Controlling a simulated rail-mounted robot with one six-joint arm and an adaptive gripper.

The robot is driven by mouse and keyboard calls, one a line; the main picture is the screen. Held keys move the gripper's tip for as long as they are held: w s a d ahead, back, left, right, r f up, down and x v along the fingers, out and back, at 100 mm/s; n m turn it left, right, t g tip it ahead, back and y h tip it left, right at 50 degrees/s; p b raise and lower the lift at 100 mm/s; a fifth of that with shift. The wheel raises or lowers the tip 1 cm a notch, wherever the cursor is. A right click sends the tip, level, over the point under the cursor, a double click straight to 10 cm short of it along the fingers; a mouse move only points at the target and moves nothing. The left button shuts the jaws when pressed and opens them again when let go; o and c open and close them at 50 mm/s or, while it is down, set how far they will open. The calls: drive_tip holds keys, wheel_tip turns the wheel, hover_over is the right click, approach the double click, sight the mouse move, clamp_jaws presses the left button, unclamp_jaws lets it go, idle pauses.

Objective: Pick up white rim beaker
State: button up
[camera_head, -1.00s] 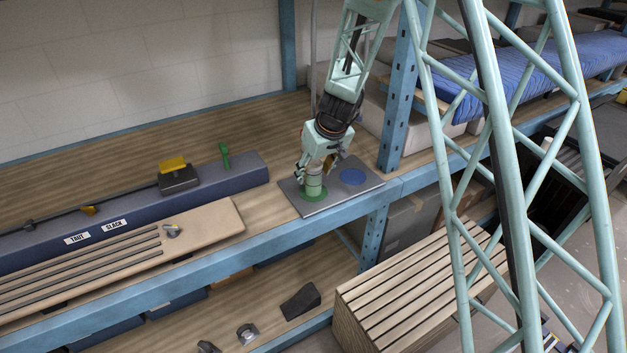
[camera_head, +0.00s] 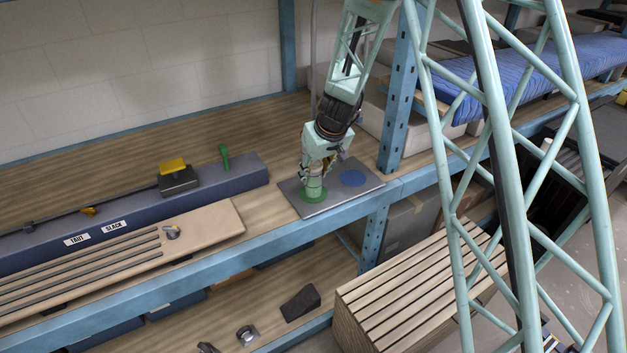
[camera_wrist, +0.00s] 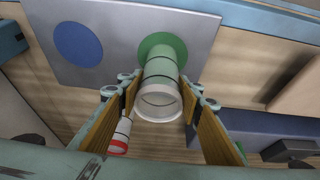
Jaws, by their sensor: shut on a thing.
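The white rim beaker (camera_head: 313,190) stands on the green disc (camera_head: 318,200) of a grey plate (camera_head: 343,203). In the wrist view the beaker (camera_wrist: 159,88) is a pale green cylinder with a white rim around its open mouth, which faces the camera. My gripper (camera_head: 313,178) is around the beaker from above. In the wrist view its gripper pads (camera_wrist: 158,98) lie on either side of the beaker, shut on it. The fingers partly hide the beaker in the head view.
A blue disc (camera_head: 353,177) lies on the same plate, to the right. A red and white cylinder (camera_wrist: 121,135) shows beside the left finger. A blue upright post (camera_head: 397,100) stands right of the plate. A long dark blue block (camera_head: 235,178) lies to the left.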

drive_tip(key=shift+r, duration=0.1)
drive_tip(key=shift+r, duration=1.6)
drive_tip(key=shift+s+r, duration=0.1)
drive_tip(key=shift+s, duration=0.05)
drive_tip(key=s+d+b, duration=0.2)
drive_tip(key=s, duration=0.5)
drive_tip(key=s+d+r+b, duration=0.1)
drive_tip(key=s+d+b, duration=0.1)
drive_tip(key=s, duration=0.6)
drive_tip(key=shift+r+b, duration=0.2)
drive_tip(key=shift+b, duration=0.5)
drive_tip(key=shift+s, duration=0.15)
drive_tip(key=shift+d, duration=0.1)
